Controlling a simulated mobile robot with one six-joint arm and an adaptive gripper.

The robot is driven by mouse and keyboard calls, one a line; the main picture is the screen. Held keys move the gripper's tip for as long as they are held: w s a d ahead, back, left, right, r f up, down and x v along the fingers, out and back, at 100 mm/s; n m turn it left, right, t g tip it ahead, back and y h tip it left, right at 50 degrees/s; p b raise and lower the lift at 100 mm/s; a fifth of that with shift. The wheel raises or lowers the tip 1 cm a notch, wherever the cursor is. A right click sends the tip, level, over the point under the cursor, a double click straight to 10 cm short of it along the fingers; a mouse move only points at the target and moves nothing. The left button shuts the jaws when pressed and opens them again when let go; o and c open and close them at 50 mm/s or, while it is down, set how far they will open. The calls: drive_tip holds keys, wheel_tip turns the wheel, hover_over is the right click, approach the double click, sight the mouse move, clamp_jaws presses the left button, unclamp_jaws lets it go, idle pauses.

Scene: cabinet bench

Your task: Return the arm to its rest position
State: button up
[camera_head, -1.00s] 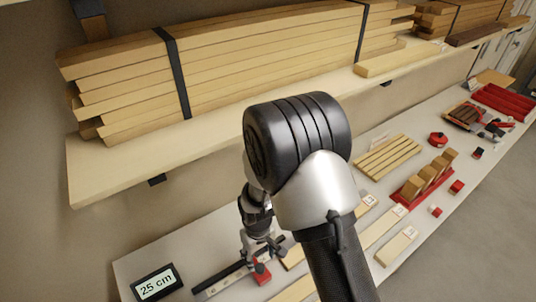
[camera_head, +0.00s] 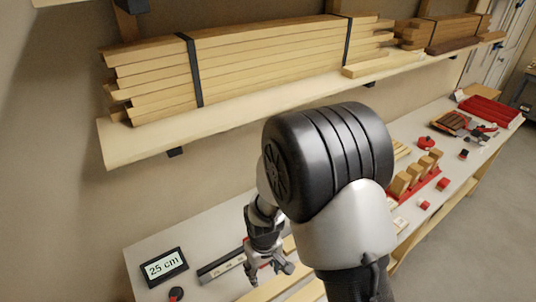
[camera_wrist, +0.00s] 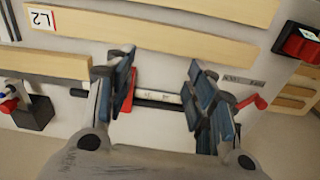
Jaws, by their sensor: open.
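My gripper (camera_wrist: 157,85) is open in the wrist view, its two dark-padded fingers apart with nothing held between them. It hangs above the bench. Below and beyond the fingers lies a dark rail with a pale scale (camera_wrist: 160,97), and a red part (camera_wrist: 128,92) shows beside the left finger. In the head view my gripper (camera_head: 265,268) is small and low, left of my large black-and-silver arm joint, over the bench near the measuring rail (camera_head: 222,264). The joint hides part of the bench.
A shelf (camera_head: 130,148) with strapped timber (camera_head: 260,55) runs above the bench. A "25 cm" display (camera_head: 164,266) stands at the bench's left end. A red rack with wooden blocks (camera_head: 415,180) and red trays (camera_head: 488,111) stand farther right. Boards (camera_wrist: 140,32) lie around the gripper.

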drive_tip(key=s+d+r+m+t+b, duration=0.25)
drive_tip(key=d+r+b, duration=0.45)
drive_tip(key=r, duration=0.4)
drive_tip(key=s+d+r+m+t+b, duration=0.1)
drive_tip(key=s+d+m+b, duration=0.1)
drive_tip(key=s+d+b, duration=0.2)
drive_tip(key=s+d+r+m+b, duration=0.1)
drive_tip(key=s+d+b, duration=0.3)
drive_tip(key=s, duration=0.7)
drive_tip(key=shift+d+r+m+t, duration=0.15)
drive_tip(key=shift+m+t, duration=0.2)
